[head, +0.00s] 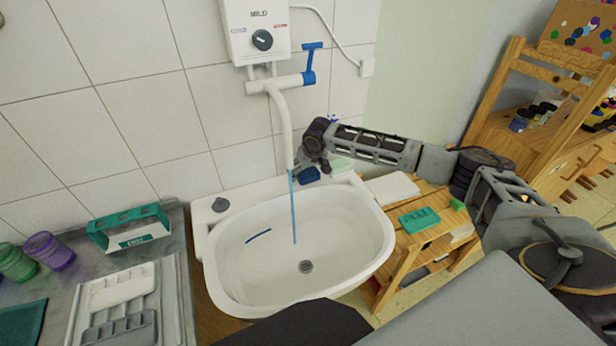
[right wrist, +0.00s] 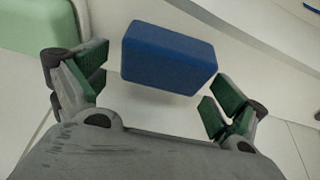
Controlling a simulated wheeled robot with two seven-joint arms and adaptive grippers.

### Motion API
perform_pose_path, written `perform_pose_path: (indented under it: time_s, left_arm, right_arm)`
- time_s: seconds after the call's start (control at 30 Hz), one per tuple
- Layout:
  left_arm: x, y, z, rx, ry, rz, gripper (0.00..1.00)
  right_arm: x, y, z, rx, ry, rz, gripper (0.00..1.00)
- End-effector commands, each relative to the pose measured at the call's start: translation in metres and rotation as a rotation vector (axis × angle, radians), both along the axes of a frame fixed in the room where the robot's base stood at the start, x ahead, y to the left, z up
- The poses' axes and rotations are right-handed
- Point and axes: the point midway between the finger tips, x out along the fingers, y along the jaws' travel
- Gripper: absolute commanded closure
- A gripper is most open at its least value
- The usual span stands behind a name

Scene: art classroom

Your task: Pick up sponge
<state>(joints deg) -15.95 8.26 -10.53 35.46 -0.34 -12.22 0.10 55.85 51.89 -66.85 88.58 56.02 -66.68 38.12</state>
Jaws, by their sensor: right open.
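A blue block-shaped sponge (head: 308,174) lies on the back rim of the white sink (head: 222,262), near its right corner. My right gripper (head: 314,162) reaches in from the right, just above and behind the sponge. In the right wrist view the sponge (right wrist: 168,58) shows between and ahead of the spread fingers of my right gripper (right wrist: 156,90). The gripper is open, and a gap shows on both sides of the sponge. My left gripper is not in view.
A pale green block (head: 342,165) sits right of the sponge, close to the gripper; it also shows in the right wrist view (right wrist: 38,25). Blue water runs from the white faucet pipe (head: 283,125) left of the gripper. A wooden shelf (head: 408,258) stands right of the sink.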

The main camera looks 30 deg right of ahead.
Motion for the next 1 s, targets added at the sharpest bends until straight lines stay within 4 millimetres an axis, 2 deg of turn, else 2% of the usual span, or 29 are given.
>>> perform_pose_path:
  time_s: [0.43,0.73,1.0]
  left_arm:
    - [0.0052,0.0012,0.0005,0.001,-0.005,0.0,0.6]
    - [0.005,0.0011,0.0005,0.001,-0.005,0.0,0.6]
    - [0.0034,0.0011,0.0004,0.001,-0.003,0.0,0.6]
  right_arm:
    - [0.0001,0.0003,-0.0004,0.001,0.0,0.001,0.04]
    - [-0.0001,0.0003,-0.0005,0.001,0.0,0.001,0.41]
    - [-0.0001,0.0003,-0.0005,0.0,0.0,0.001,0.42]
